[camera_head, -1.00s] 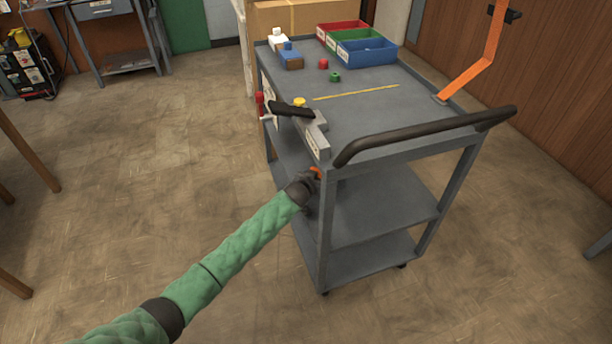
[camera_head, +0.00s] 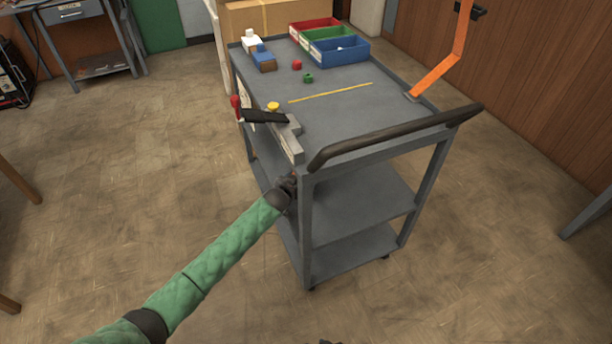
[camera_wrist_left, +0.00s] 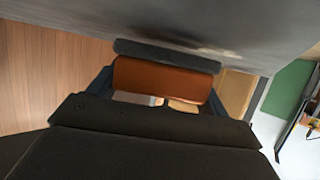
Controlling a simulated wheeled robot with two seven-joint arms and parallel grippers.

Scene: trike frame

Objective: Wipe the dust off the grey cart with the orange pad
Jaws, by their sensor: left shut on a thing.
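The grey cart (camera_head: 345,92) stands upright, with a black push handle at its near end. My left gripper (camera_wrist_left: 160,98) is shut on the orange pad (camera_wrist_left: 162,82), whose grey strip (camera_wrist_left: 165,55) faces a grey surface. A dark smudge shows on that surface (camera_wrist_left: 205,46) just beyond the strip. I cannot tell whether the strip touches it. In the head view my left wrist (camera_head: 284,192) is beside the cart's near-left corner, below the top, and the gripper is mostly hidden there.
Red, green and blue bins (camera_head: 338,52), small blocks and a yellow strip (camera_head: 330,93) lie on the cart top. A black-handled tool (camera_head: 265,117) is at its left edge. Floor at left is open.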

